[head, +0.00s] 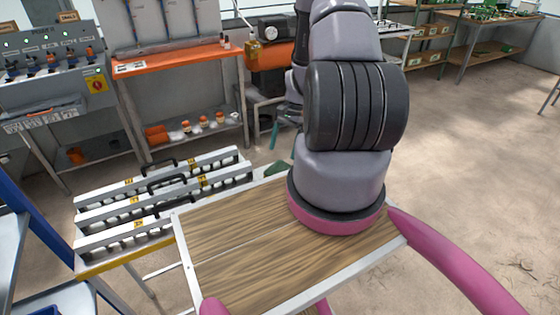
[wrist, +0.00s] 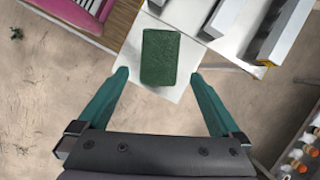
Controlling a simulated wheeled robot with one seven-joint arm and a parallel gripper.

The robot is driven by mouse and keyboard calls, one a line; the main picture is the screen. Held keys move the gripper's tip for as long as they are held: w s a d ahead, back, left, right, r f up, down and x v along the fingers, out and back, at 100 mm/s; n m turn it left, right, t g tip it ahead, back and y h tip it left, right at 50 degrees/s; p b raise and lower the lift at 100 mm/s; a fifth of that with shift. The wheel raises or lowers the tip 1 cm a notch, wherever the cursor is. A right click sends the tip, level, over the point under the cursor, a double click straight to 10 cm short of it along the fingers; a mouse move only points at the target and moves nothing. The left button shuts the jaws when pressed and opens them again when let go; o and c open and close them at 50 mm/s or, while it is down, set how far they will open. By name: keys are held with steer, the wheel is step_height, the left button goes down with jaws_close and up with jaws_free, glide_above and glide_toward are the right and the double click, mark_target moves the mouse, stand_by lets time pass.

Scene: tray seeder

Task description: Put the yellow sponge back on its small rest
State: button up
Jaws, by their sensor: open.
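I see no yellow sponge in either view. In the wrist view a dark green rectangular pad (wrist: 160,57) lies flat on a small white plate (wrist: 180,88); I cannot tell whether it is the sponge seen from its green side or the rest. My gripper (wrist: 159,76) is open and empty, its teal fingers to either side of the pad's near end, apart from it. In the head view my arm hides most of the gripper; one teal finger (head: 274,135) shows. A bit of green (head: 276,168) shows below it, beside the wooden top.
A wooden tabletop (head: 235,240) with a metal edge is bare in front. White slatted seeder rails (head: 160,205) with black handles stand left of it. An orange-topped bench (head: 180,58) and a control panel (head: 60,60) stand behind. The floor at right is clear.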

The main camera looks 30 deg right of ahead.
steer(key=shift+v, duration=2.3)
steer(key=w+a+r+n+t+h, duration=0.15)
steer(key=a+r, duration=0.25)
steer(key=r, duration=1)
steer(key=a+r+n+t+h, duration=0.1)
steer(key=a+r+n+t, duration=0.2)
steer(key=r, duration=1.1)
steer(key=s+a+r+n+t, duration=0.2)
steer(key=s+a+r, duration=0.2)
steer(key=s+r, duration=0.4)
steer(key=s+a+r+n+t, duration=0.2)
steer(key=s+a+r, duration=0.3)
steer(key=s+r, duration=0.3)
steer(key=shift+r, duration=0.6)
